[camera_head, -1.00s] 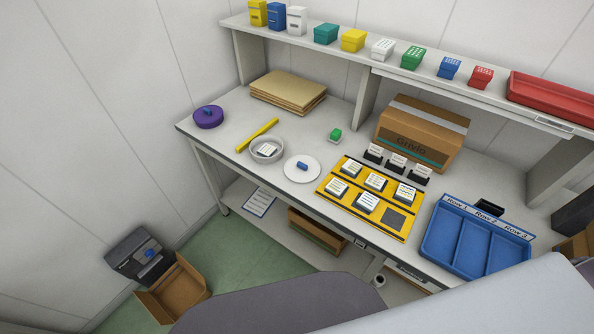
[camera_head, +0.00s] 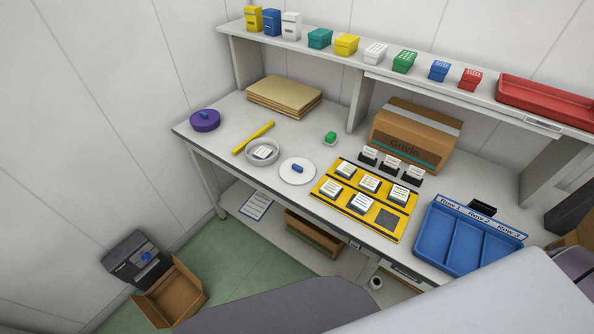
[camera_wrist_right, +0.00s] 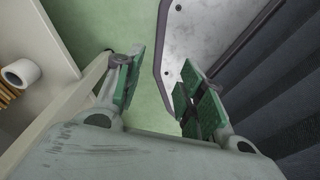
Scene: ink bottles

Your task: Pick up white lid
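The white lid (camera_head: 288,176) is a flat round disc with a small blue knob on top. It lies on the table near the front edge, between a round white dish (camera_head: 249,157) and the yellow tray (camera_head: 318,191). My right gripper (camera_wrist_right: 155,84) shows only in the right wrist view. Its two green-padded fingers are spread apart with nothing between them, over green floor and away from the lid. My left gripper is not in view.
A purple lid (camera_head: 205,125) with a blue knob sits at the table's left end. A yellow stick (camera_head: 254,138) lies behind the dish. A blue three-row tray (camera_head: 470,248) and a cardboard box (camera_head: 413,140) stand to the right. A shelf (camera_head: 330,52) runs above the back.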

